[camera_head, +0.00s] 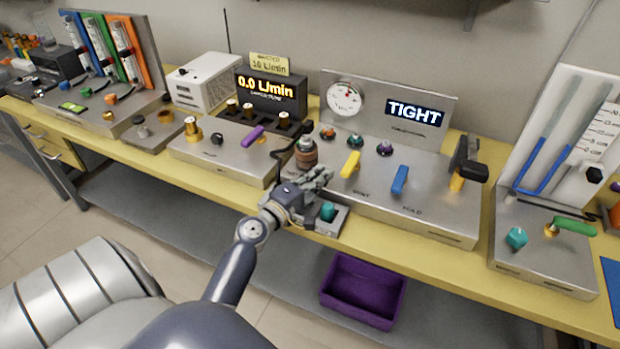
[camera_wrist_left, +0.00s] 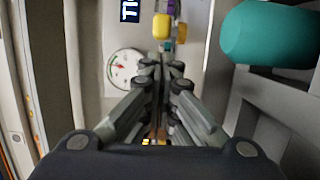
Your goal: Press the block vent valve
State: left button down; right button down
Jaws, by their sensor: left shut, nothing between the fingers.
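A small metal block (camera_head: 331,226) with a rounded teal knob (camera_head: 328,211) sits at the bench's front edge. I take this as the block vent valve, though no label on it is readable. My left gripper (camera_head: 322,176) is shut and empty, just behind and to the left of the knob. In the left wrist view the shut fingers (camera_wrist_left: 165,68) point up the picture, and the teal knob (camera_wrist_left: 270,36) is large at upper right, apart from the fingers. Whether the gripper's body touches the block cannot be told. My right gripper is not in view.
Behind stands a metal panel with a gauge (camera_head: 344,98), a display reading TIGHT (camera_head: 414,112), a yellow lever (camera_head: 350,164) and a blue lever (camera_head: 399,179). A brown-banded fitting (camera_head: 306,152) stands close behind the gripper. A purple bin (camera_head: 363,290) is below the bench.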

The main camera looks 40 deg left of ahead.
aim_at(351, 166)
pick_arm(q)
jog(key=shift+w, duration=1.5)
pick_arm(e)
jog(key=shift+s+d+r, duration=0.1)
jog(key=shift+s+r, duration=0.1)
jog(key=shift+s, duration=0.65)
pick_arm(q)
jog(key=shift+d, duration=0.1)
jog(key=shift+d, duration=0.55)
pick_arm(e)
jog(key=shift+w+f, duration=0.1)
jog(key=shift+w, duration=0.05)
pick_arm(q)
jog(key=shift+s+f, duration=0.1)
jog(key=shift+s, duration=0.15)
